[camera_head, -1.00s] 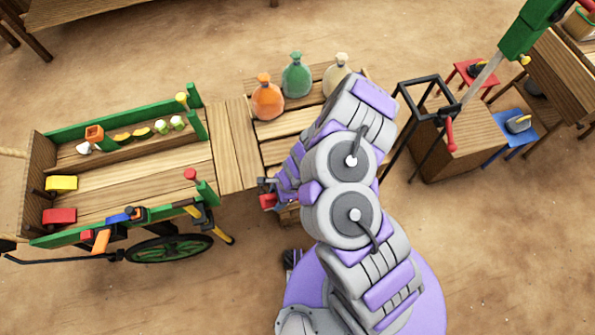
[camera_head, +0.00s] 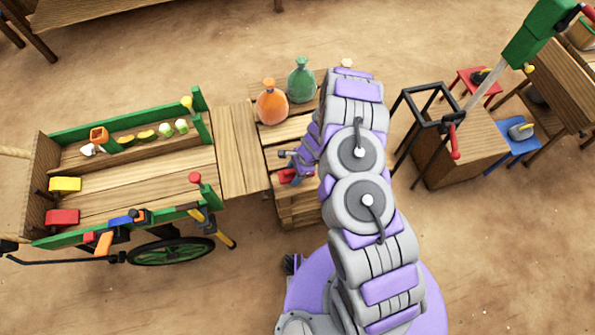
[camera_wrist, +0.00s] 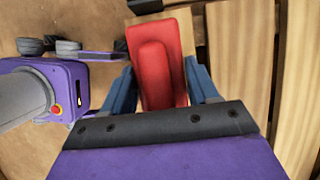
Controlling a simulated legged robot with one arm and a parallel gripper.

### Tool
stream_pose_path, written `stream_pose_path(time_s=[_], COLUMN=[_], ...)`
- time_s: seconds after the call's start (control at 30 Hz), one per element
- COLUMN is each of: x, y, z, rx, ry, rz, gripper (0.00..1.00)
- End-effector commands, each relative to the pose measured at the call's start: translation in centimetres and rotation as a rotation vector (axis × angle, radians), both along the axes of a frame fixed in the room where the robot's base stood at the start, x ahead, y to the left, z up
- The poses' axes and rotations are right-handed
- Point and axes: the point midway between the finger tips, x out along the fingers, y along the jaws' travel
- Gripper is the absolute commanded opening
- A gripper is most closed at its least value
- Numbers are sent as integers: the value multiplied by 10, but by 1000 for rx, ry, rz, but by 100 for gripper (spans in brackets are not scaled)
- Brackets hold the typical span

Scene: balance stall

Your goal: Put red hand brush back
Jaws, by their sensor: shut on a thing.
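A red hand brush (camera_wrist: 160,62) is between the two blue fingers of my gripper (camera_wrist: 161,72) in the wrist view. The fingers are shut on its sides. In the head view my gripper (camera_head: 290,163) is at the near left part of the slatted wooden stand, with the red brush (camera_head: 287,176) just below it. My arm hides part of the stand. Wooden slats lie below the brush in the wrist view; I cannot tell whether it touches them.
A green-railed cart (camera_head: 130,175) stands left, holding a yellow block (camera_head: 65,184) and a red block (camera_head: 62,217). A wooden box with a black frame (camera_head: 460,150) is right.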

Motion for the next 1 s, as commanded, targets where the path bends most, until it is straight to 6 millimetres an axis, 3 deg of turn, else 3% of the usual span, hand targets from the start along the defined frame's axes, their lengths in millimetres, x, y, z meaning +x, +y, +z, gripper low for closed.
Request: stream_pose_path(time_s=[0.1,0.2,0.33,0.57,0.87,0.9,1.0], x=[17,22,22,21,22,22,22], y=[-10,-13,-15,-12,-12,-12,-12], z=[-2,-3,-9,-38,-39,-39,-38], rx=[-1,1,5,3,2,2,3], ry=[-4,-3,1,2,-1,-1,0], rz=[-1,1,0,0,1,1,1], gripper=[21,21,21,21,21,61,71])
